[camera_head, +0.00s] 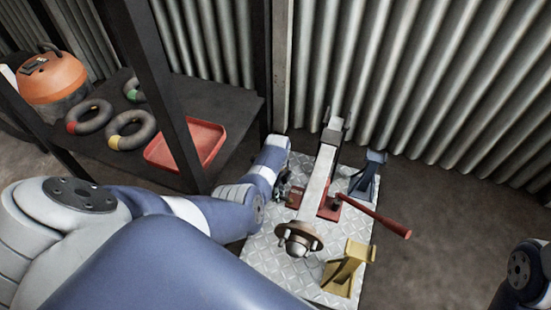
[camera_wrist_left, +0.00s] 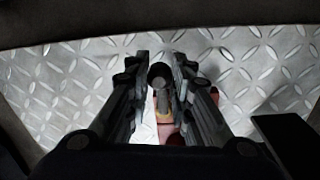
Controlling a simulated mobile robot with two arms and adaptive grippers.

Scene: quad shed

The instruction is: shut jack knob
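The red floor jack (camera_head: 328,205) stands on a diamond-plate sheet, partly hidden under a grey beam. Its red handle (camera_head: 378,216) slants out to the right. My left gripper (camera_head: 284,194) is low at the left side of the jack, small and partly hidden by my forearm. In the left wrist view, the two fingers of my left gripper (camera_wrist_left: 160,62) stand on either side of a dark round knob (camera_wrist_left: 160,76). Little or no gap shows beside the knob; whether the fingers press on it I cannot tell. My right gripper is out of view; only part of my right arm shows.
A yellow stand (camera_head: 347,268) and a blue stand (camera_head: 371,172) are beside the jack on the metal plate (camera_head: 262,252). A dark shelf at left bears a red tray (camera_head: 203,137) and several rings. Corrugated wall (camera_head: 440,80) closes the back. The floor at right is clear.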

